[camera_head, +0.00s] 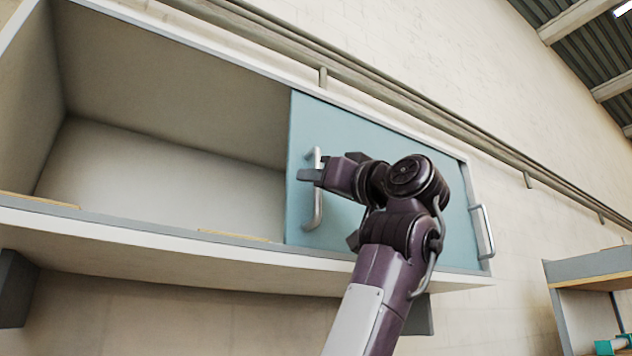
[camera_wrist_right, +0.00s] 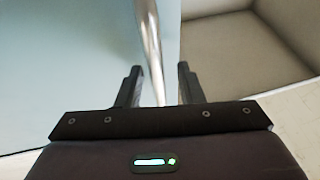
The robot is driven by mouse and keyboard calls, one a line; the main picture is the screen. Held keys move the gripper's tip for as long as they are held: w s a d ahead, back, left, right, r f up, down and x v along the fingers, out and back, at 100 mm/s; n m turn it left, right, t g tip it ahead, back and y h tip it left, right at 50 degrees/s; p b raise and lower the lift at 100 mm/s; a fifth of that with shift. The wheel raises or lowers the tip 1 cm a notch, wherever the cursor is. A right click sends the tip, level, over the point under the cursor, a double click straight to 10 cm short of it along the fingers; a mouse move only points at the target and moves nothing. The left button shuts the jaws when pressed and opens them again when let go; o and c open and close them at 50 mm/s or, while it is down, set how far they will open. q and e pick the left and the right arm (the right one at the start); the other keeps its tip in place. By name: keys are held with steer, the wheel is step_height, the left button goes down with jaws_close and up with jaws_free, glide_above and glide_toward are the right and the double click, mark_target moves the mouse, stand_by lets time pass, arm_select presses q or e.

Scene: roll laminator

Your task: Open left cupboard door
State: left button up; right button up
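The wall cupboard (camera_head: 150,233) has pale blue doors, both on its right side. The left door (camera_head: 300,130) covers most of the right half, and the cupboard's left half stands open and empty. A silver bar handle (camera_head: 315,214) runs upright near this door's left edge. My right gripper (camera_head: 309,175) is at this handle. In the right wrist view the handle (camera_wrist_right: 150,40) passes between the two open fingers (camera_wrist_right: 158,85), with gaps visible beside it. A second handle (camera_head: 483,232) shows at the far right, on the door behind. My left gripper is out of view.
A rail (camera_head: 400,97) runs along the wall above the cupboard. A shelf unit (camera_head: 590,268) with teal items stands at the lower right. My right arm covers part of the doors and the cupboard's lower edge.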

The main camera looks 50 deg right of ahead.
steer(key=b+v, duration=0.2)
steer(key=v, duration=0.4)
steer(key=shift+s+f+b, duration=0.2)
steer(key=shift+s+b, duration=0.15)
steer(key=shift+s, duration=0.05)
steer(key=shift+a, duration=0.1)
